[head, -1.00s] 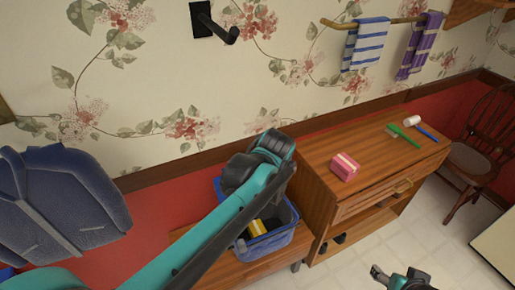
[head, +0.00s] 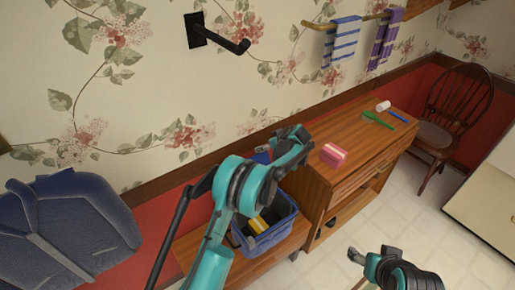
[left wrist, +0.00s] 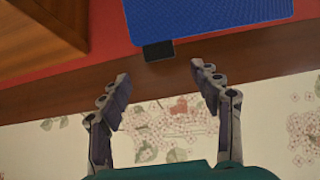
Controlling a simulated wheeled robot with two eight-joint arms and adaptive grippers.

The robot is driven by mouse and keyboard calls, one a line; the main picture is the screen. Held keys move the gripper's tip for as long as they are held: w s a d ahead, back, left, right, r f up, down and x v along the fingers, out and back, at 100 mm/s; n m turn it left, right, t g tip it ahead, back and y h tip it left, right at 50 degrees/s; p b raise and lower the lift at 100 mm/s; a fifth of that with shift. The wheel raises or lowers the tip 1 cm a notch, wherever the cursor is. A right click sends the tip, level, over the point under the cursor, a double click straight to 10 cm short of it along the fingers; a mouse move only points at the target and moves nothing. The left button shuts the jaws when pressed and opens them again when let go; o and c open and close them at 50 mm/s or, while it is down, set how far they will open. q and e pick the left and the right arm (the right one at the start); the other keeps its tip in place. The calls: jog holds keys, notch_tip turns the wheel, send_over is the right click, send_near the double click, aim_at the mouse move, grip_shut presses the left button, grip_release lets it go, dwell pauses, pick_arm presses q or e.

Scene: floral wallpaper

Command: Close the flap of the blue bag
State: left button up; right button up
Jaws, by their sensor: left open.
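The blue bag (head: 273,233) stands as an open-topped box on a low wooden bench by the red lower wall, with a yellow item (head: 258,225) inside. A small blue part (head: 262,155) behind my arm looks like its raised flap. In the left wrist view, a blue textured panel with a black tab (left wrist: 158,51), apparently this flap, lies just beyond my open left fingers (left wrist: 160,77). Nothing is between the fingers. In the head view my left wrist is above the bag's far side and hides part of it. My right gripper (head: 358,257) is low over the floor, its fingers too small to judge.
A wooden cabinet (head: 345,185) stands right of the bag, holding a pink box (head: 333,155) and brushes. A navy padded object (head: 70,225) is at the left. A black hook (head: 215,35) juts from the wall. A chair (head: 455,110) stands at the right; the tiled floor in front is clear.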

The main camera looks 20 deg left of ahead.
pick_arm(q)
jog(key=b+x, duration=0.1)
jog(key=x, duration=0.6)
jog(key=shift+b, duration=0.35)
